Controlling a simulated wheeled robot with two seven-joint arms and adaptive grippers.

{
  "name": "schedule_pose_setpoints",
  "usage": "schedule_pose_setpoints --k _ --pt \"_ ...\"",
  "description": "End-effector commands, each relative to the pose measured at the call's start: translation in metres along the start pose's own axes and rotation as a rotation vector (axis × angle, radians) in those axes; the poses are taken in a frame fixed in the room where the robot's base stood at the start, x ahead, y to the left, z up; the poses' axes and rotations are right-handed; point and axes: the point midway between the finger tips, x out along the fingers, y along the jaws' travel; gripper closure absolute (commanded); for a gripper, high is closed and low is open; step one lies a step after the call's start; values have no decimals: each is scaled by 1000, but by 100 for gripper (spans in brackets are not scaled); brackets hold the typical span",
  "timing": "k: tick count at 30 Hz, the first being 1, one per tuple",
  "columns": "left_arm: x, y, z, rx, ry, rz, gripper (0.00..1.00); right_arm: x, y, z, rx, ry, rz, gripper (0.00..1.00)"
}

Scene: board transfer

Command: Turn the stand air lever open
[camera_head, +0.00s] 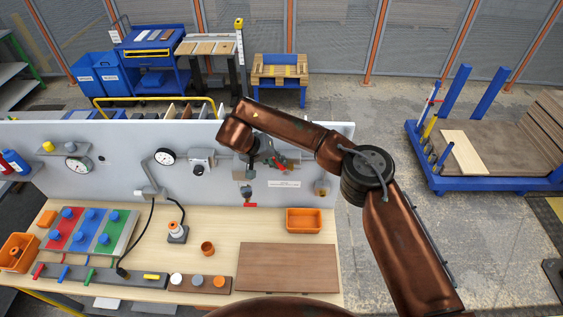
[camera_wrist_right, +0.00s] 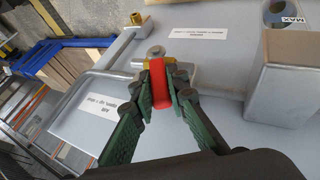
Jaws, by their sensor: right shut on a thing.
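The red air lever (camera_wrist_right: 178,82) sits between the fingers of my right gripper (camera_wrist_right: 167,92) in the right wrist view. Its far end is close to a brass fitting (camera_wrist_right: 154,52) on a grey pipe (camera_wrist_right: 105,76) along the panel. My right gripper is shut on the lever, with a green finger on either side. In the head view my right gripper (camera_head: 277,162) is small, in front of the grey upright panel (camera_head: 120,165), and my forearm hides part of the area. The lever's exact angle to the pipe is hard to tell. My left gripper is not in view.
A grey box (camera_wrist_right: 290,75) stands out from the panel at the right of the wrist view. Below the panel, the workbench (camera_head: 265,228) carries an orange bin (camera_head: 303,221), a brown board (camera_head: 287,267) and a small orange cup (camera_head: 207,248). A blue cart (camera_head: 475,183) stands at right.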

Motion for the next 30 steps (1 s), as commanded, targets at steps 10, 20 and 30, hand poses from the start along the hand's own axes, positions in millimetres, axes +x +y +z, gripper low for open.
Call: schedule_pose_setpoints --k 10,20,30 --pt "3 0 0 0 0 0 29 -1 -8 -2 -44 6 109 100" --pt "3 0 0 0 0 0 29 -1 -8 -2 -50 5 119 100" --pt "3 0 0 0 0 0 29 0 -8 -1 -49 3 119 72"
